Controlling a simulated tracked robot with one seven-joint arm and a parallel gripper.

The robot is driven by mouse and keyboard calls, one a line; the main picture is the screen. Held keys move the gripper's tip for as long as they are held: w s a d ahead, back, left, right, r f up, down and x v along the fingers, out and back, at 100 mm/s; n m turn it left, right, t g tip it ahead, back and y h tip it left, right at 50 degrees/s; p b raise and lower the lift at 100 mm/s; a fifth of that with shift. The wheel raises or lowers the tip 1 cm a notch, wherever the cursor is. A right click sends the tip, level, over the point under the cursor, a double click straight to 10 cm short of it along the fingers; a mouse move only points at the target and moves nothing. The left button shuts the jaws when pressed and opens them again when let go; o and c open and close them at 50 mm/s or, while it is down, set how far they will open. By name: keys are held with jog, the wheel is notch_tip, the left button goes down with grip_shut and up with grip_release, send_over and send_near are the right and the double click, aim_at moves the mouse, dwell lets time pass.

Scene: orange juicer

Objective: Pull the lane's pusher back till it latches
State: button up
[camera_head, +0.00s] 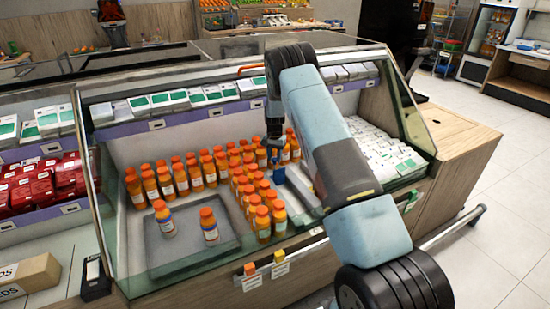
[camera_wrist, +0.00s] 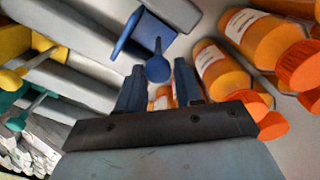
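A blue pusher (camera_wrist: 143,32) with a round knob on a short rod shows in the wrist view, in a lane beside orange bottles. In the head view the blue pusher (camera_head: 279,173) is below the end of my arm, right of the bottle rows. My gripper (camera_wrist: 158,88) is open, with its two dark fingers apart. The knob appears between and just beyond the fingertips; I cannot tell whether they touch it. In the head view my gripper (camera_head: 274,148) is small and partly hidden by bottles and the arm.
Orange bottles (camera_head: 262,222) stand in rows close by; they also crowd the right of the wrist view (camera_wrist: 248,35). Yellow (camera_wrist: 14,45) and teal (camera_wrist: 20,115) pushers sit in lanes at left. A glass front (camera_head: 200,262) edges the case. White packs (camera_head: 385,150) lie right.

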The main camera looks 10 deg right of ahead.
jog(key=shift+o, duration=0.7)
jog(key=shift+w+a, duration=0.1)
jog(key=shift+w, duration=0.15)
jog(key=o, duration=0.3)
jog(key=shift+s, duration=0.1)
notch_tip(320, 180, up, 14)
jog(key=shift+f, duration=0.2)
